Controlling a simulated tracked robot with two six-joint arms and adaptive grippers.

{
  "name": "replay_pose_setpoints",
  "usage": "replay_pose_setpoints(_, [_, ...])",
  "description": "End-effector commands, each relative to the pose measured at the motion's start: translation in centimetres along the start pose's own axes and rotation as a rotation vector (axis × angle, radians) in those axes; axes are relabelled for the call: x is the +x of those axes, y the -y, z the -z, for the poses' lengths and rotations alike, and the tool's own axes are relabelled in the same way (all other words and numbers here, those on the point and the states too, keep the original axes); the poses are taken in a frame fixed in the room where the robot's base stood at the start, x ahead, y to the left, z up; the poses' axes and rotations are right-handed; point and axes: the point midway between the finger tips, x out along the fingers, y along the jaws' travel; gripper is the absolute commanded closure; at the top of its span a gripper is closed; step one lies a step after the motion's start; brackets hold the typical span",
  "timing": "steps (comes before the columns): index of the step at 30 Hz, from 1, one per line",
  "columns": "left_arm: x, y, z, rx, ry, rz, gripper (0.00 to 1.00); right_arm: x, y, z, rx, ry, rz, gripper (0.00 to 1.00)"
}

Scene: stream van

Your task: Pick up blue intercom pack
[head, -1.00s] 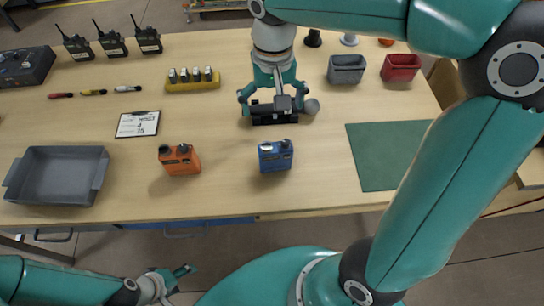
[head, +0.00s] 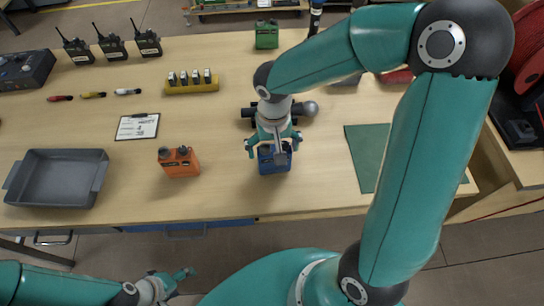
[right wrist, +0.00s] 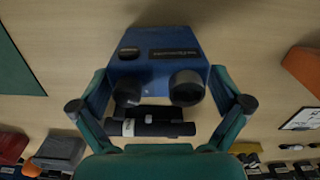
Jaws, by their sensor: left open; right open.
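The blue intercom pack (head: 268,164) stands on the table near its front edge, partly hidden under my right gripper (head: 273,148). In the right wrist view the blue pack (right wrist: 160,52) shows its two dark knobs and a label. There my right gripper (right wrist: 161,104) is open, one finger to each side of the pack's near end, with gaps visible. My left gripper (head: 176,278) is open and empty, low in front of the table, away from the pack.
An orange pack (head: 181,163) stands left of the blue one; a green pack (head: 267,36) stands at the back. A microphone with a grey ball head (head: 309,108) lies just behind the blue pack. A grey tray (head: 55,180) is at left, a green mat (head: 365,150) at right.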

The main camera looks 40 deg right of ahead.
Motion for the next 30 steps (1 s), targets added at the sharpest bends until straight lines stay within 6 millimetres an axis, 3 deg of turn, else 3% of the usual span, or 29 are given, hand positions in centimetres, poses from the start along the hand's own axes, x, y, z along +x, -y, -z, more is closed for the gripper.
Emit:
replay_pose_setpoints(3, [-0.01, 0.0, 0.0, 0.0, 0.0, 0.0, 0.31, 1.22, -0.05, -0.01, 0.001, 0.002, -0.001, 0.0])
replay_pose_setpoints(11, [0.0, 0.0, 0.0, 0.0, 0.0, 0.0, 0.31, 1.46, -0.02, 0.04, 0.001, -0.001, 0.001, 0.0])
replay_pose_setpoints(21, [0.0, 0.0, 0.0, 0.0, 0.0, 0.0, 0.31, 1.43, -0.03, 0.05, 0.001, -0.001, 0.001, 0.55])
replay_pose_setpoints(30, [-0.01, 0.0, 0.0, 0.0, 0.0, 0.0, 0.31, 1.29, -0.02, 0.09, 0.001, -0.002, 0.001, 0.58])
